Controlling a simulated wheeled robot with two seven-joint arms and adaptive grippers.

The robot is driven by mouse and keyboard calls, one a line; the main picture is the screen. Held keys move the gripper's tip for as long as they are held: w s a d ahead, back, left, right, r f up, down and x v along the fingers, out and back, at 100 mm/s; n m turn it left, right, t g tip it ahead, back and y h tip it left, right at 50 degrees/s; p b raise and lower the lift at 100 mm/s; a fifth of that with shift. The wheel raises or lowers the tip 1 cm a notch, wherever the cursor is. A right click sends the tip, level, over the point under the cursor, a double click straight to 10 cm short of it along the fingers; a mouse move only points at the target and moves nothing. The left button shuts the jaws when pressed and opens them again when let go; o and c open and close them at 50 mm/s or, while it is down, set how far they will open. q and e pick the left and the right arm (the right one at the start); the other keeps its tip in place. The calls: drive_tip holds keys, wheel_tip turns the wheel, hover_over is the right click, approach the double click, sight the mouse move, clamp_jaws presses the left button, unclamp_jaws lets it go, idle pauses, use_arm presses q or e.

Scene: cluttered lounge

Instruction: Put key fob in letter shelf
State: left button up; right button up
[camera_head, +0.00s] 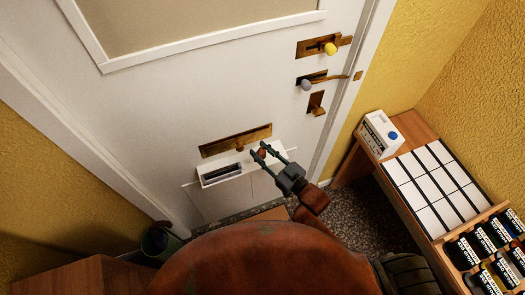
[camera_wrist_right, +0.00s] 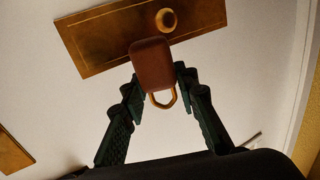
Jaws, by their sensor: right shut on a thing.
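The key fob, a brown leather tag with a brass ring, shows in the wrist view (camera_wrist_right: 151,65). My right gripper (camera_wrist_right: 157,83) is shut on it, with the fob between the fingertips and the ring on the near side. In the head view my right gripper (camera_head: 261,150) holds the fob beside the right part of the white letter shelf (camera_head: 222,182), below the brass letter plate (camera_head: 235,141) on the door. The fob is small and partly hidden by the fingers there. I cannot tell whether it touches the shelf. My left gripper is out of view.
The white door (camera_head: 200,100) carries brass locks and a handle (camera_head: 306,84) above right. A wooden bench with white panels (camera_head: 431,180), a white device (camera_head: 381,134) and a crate of dark bottles (camera_head: 490,240) stands right. A dark bin (camera_head: 157,243) stands lower left.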

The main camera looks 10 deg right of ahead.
drive_tip(key=w+f, duration=0.2)
drive_tip(key=w+d+f+b, duration=0.1)
drive_tip(key=w+f, duration=0.1)
drive_tip(key=w+d+f, duration=0.1)
drive_tip(key=w+f, duration=0.1)
drive_tip(key=shift+w+f, duration=0.15)
drive_tip(key=shift+f, duration=0.2)
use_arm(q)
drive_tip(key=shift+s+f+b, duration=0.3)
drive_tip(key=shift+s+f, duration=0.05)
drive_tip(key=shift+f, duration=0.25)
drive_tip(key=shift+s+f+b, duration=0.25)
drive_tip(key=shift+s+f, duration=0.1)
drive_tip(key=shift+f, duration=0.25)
use_arm(e)
drive_tip(key=shift+a+f, duration=0.1)
drive_tip(key=shift+f, duration=1.45)
drive_tip(key=shift+f, duration=0.1)
drive_tip(key=o, duration=0.8)
drive_tip(key=shift+c, duration=0.2)
drive_tip(key=shift+r, duration=0.2)
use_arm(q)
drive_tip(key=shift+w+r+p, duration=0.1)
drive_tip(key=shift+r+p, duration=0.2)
use_arm(e)
drive_tip(key=v, duration=1.2)
drive_tip(key=shift+f, duration=0.1)
